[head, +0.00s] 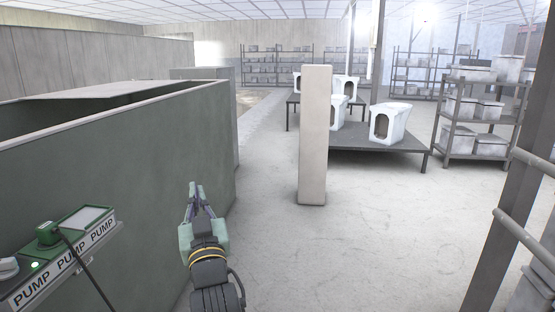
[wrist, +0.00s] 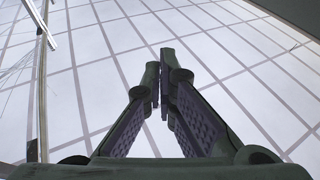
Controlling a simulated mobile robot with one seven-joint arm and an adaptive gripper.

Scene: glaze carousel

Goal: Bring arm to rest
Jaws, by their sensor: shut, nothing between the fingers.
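My gripper (head: 191,190) stands in the lower middle-left of the head view, with its fingers pointing up. It is in front of the grey-green booth wall. In the wrist view my gripper (wrist: 160,85) has its fingertips together with nothing between them.
A grey-green booth (head: 150,150) fills the left. A green pump box (head: 75,228) sits on a shelf labelled PUMP at lower left. A pale upright post (head: 315,140) stands mid-floor. A low table (head: 375,158) holds white ceramic pieces. Metal posts stand at right. The near-centre floor is clear.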

